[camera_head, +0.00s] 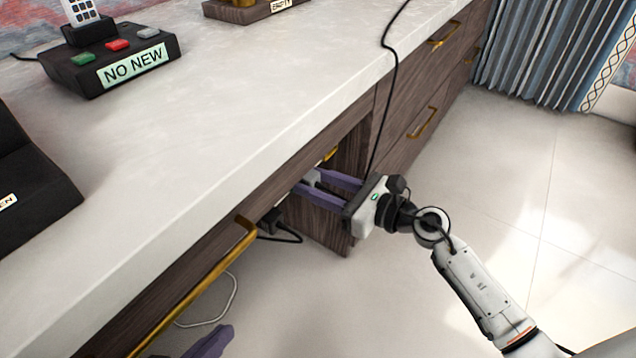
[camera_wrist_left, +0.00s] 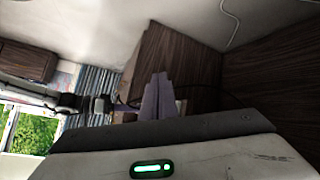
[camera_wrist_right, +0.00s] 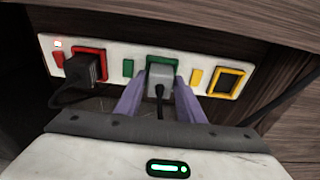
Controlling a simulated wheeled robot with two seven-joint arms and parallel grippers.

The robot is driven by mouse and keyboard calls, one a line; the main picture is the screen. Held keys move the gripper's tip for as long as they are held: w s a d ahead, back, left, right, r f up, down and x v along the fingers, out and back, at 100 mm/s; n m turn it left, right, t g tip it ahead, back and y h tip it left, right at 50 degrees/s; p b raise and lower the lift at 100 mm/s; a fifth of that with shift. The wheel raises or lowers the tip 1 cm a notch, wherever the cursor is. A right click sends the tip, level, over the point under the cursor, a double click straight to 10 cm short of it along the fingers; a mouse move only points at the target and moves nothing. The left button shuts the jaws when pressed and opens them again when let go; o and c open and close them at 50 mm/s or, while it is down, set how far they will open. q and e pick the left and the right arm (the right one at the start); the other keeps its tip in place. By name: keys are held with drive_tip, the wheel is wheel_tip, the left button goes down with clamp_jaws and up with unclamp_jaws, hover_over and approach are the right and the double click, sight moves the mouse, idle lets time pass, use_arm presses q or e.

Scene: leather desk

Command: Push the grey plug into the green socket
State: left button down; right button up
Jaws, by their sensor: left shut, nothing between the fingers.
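The grey plug (camera_wrist_right: 160,76) is at the green socket (camera_wrist_right: 163,59), the middle one of a white strip, in the right wrist view. Its dark cable hangs down from it. I cannot tell how deep it sits. My right gripper (camera_wrist_right: 160,84) has its purple fingers on either side of the plug; whether they press on it is unclear. In the head view the right gripper (camera_head: 325,185) reaches under the desk edge. My left gripper (camera_head: 212,342) is at the bottom of the head view, away from the socket. In the left wrist view its fingers (camera_wrist_left: 158,90) are together and empty.
A black plug (camera_wrist_right: 85,72) sits in the red socket (camera_wrist_right: 93,53) to the left. The yellow socket (camera_wrist_right: 227,82) to the right is empty. The desk top (camera_head: 200,130) overhangs the strip. A gold handle (camera_head: 195,285) is near my left gripper.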

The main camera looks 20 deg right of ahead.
drive_tip(key=shift+o, duration=1.3)
drive_tip(key=shift+s+d, duration=0.15)
use_arm(q)
drive_tip(key=shift+s+a+f+g+y+p, duration=0.1)
drive_tip(key=shift+a+f+g+y+p, duration=0.15)
drive_tip(key=shift+f, duration=0.25)
drive_tip(key=shift+a+f+g+y+p, duration=0.15)
drive_tip(key=shift+f+p, duration=0.1)
drive_tip(key=shift+f, duration=0.2)
use_arm(e)
drive_tip(key=v, duration=1)
